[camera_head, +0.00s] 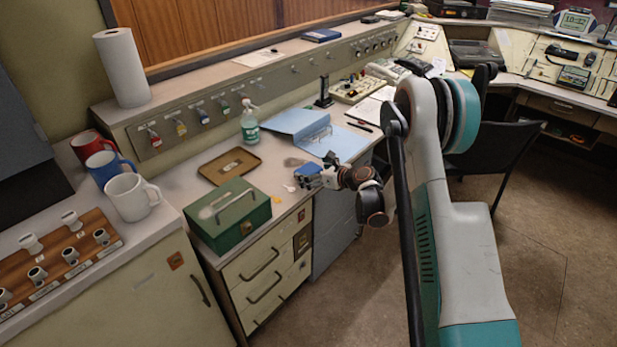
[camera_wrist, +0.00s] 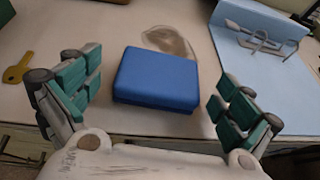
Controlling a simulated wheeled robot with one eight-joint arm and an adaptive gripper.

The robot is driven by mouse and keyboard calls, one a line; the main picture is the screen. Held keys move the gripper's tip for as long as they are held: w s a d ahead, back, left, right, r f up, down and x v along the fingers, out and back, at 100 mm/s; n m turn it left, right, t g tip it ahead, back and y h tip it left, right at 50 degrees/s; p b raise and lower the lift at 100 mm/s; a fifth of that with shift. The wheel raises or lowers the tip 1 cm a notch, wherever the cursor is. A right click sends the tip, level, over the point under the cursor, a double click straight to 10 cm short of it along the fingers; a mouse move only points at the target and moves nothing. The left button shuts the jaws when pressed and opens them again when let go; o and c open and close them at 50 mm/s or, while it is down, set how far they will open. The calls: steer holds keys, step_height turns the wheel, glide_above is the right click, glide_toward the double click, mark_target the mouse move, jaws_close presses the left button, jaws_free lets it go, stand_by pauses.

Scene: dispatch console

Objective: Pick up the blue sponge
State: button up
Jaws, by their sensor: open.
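The blue sponge (camera_wrist: 157,80) lies flat on the pale desk top near its front edge, seen in the wrist view. My gripper (camera_wrist: 155,100) is open, with one teal-padded finger to the left of the sponge and one to the right. Neither finger appears to touch it, and there is a gap on both sides. In the head view, my gripper (camera_head: 318,178) is at the desk's front edge and the sponge (camera_head: 306,172) shows as a small blue patch beside it, partly covered by the fingers.
A brass key (camera_wrist: 18,67) lies left of the sponge. A greyish stain-like patch (camera_wrist: 168,41) is behind it. A blue ring binder (camera_head: 330,142) lies behind, to the right.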

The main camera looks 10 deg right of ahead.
steer(key=shift+w+a+f, duration=0.1)
steer(key=shift+w+a, duration=0.05)
steer(key=shift+w, duration=0.15)
steer(key=c, duration=1)
